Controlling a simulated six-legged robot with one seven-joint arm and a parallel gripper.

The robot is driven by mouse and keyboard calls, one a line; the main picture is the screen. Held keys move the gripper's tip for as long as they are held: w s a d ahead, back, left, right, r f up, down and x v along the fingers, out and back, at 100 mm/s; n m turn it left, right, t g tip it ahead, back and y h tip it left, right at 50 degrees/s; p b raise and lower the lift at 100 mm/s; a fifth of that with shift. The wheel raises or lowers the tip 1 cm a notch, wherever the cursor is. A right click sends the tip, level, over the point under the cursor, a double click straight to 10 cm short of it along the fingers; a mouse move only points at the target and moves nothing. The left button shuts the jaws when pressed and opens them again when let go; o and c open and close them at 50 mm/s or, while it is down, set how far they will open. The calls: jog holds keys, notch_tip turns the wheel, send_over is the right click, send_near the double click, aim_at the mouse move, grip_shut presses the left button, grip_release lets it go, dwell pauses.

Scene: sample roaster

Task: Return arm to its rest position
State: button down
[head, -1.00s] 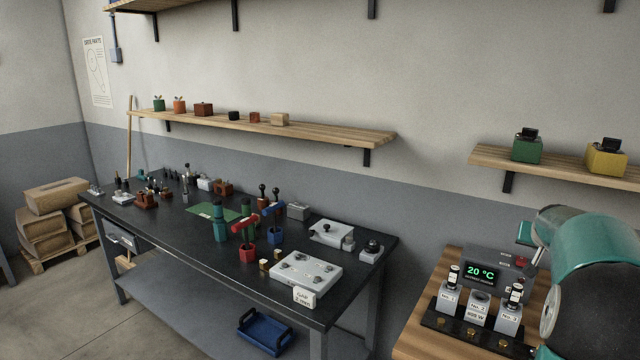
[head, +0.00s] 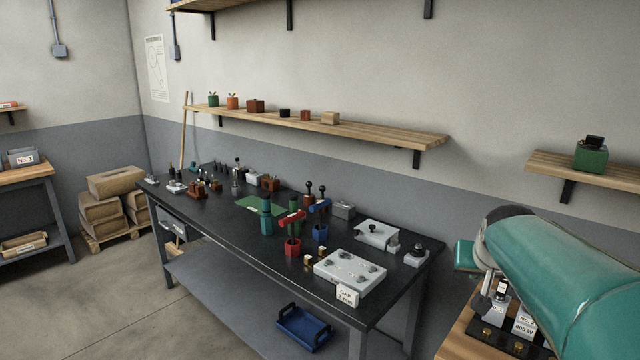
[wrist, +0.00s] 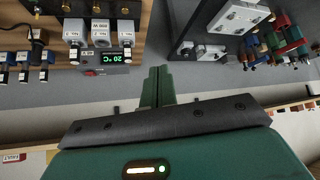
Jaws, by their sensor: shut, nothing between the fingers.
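My gripper (wrist: 158,86) shows in the wrist view with its two green fingers together and nothing between them. It points over grey floor and wall, between the wooden counter (wrist: 20,92) and the dark workbench (wrist: 196,18). It touches nothing that I can see. In the head view my teal arm (head: 570,275) reaches in from the right edge, bent in front of the counter (head: 455,345). The gripper's fingers cannot be made out in the head view.
The counter holds labelled grey blocks (wrist: 100,33) and a display reading 20 °C (wrist: 108,58). The workbench (head: 215,240) carries several tools and a grey plate (head: 350,272). A blue tray (head: 302,325) lies on its lower shelf. Wall shelves (head: 390,137) hang behind. Open floor (head: 130,290) lies at left.

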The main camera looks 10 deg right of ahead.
jog(key=s+a+f+n+g+y, duration=0.1)
jog(key=s+a+f+n, duration=0.1)
jog(key=s+a, duration=0.7)
jog(key=s+a+f+n+y, duration=0.2)
jog(key=s+a+f, duration=0.3)
jog(key=s+a, duration=0.4)
jog(key=a+n, duration=0.1)
jog(key=a, duration=0.2)
jog(key=shift+s+f+g+y, duration=0.2)
jog(key=shift+g+y, duration=0.1)
jog(key=shift+g, duration=0.1)
